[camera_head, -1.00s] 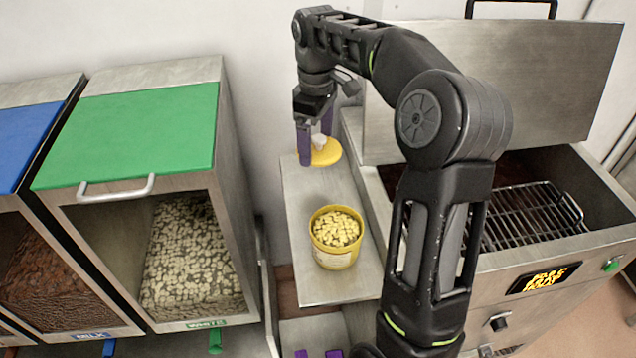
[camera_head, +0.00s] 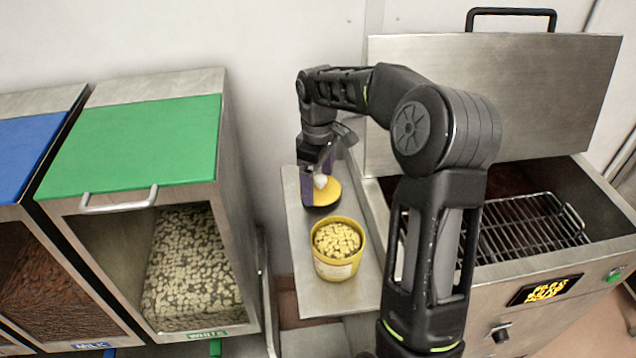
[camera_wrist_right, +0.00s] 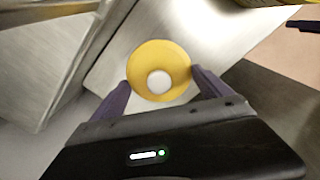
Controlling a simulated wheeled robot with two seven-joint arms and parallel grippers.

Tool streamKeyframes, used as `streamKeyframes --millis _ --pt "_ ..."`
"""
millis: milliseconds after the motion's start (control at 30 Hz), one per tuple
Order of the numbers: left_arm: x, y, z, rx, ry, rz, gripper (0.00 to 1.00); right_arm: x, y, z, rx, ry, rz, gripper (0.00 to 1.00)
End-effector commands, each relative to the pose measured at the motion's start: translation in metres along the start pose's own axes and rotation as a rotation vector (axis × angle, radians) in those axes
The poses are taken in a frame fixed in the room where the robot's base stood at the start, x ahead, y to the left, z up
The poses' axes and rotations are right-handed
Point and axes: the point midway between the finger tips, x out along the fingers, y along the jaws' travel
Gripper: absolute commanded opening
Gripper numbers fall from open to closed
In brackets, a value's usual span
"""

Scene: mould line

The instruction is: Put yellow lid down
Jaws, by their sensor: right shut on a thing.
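The yellow lid (camera_head: 330,192) with a pale knob is at the back of the steel side shelf (camera_head: 312,284). In the right wrist view the lid (camera_wrist_right: 147,60) lies between my two purple fingers, its white knob facing the camera. The yellow tub (camera_head: 338,266), full of pale pieces, stands open on the shelf in front of the lid. My left gripper is not in view.
A bin with a green lid (camera_head: 140,140) and pale pieces stands left of the shelf, beside a blue-lidded bin (camera_head: 25,150). An open steel machine with a wire rack (camera_head: 520,226) stands at right. The shelf's front part is clear.

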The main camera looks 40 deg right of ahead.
Motion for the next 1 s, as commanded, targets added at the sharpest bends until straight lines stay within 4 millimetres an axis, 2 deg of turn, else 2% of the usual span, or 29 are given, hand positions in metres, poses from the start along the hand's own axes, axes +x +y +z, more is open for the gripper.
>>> streamKeyframes --millis 133,500,533,667,1000 --pt "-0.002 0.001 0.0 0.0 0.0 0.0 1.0 0.014 0.0 0.001 0.0 -0.001 -0.001 0.5" --pt "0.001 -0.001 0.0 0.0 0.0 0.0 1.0 0.018 0.0 0.0 0.0 0.0 0.0 0.5" --pt "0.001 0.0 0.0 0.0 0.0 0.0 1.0 0.018 0.0 0.0 0.0 0.0 0.0 0.9" --pt "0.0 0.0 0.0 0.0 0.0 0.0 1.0 0.017 0.0 0.0 0.0 0.0 0.0 1.0" --pt "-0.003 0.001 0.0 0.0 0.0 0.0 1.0 0.012 0.0 0.0 0.001 0.0 0.001 1.0"
